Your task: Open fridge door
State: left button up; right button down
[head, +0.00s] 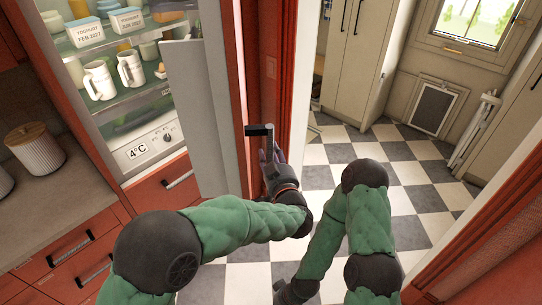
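The fridge door (238,75) stands open, swung out to the right, with its grey inner side facing the lit fridge interior (125,75). A dark bar handle (260,131) is on its red outer face. My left gripper (268,165) is at the handle, just below its top end. Its fingers are partly hidden by the handle and wrist, so I cannot tell whether they close around it. My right gripper (294,291) hangs low over the floor at the bottom, away from the door. Its fingers are too hidden to read.
White mugs (99,80) and yoghurt tubs (84,32) stand on the fridge shelves. A red drawer (166,187) is below. A counter with a white canister (34,149) is at the left. The checkered floor (400,176) is clear beyond the doorway.

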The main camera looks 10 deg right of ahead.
pick_arm(q)
jog(key=shift+o, duration=0.8)
jog(key=shift+w, duration=0.1)
jog(key=s, duration=0.7)
jog(key=shift+s, duration=0.3)
jog(key=shift+f, duration=0.1)
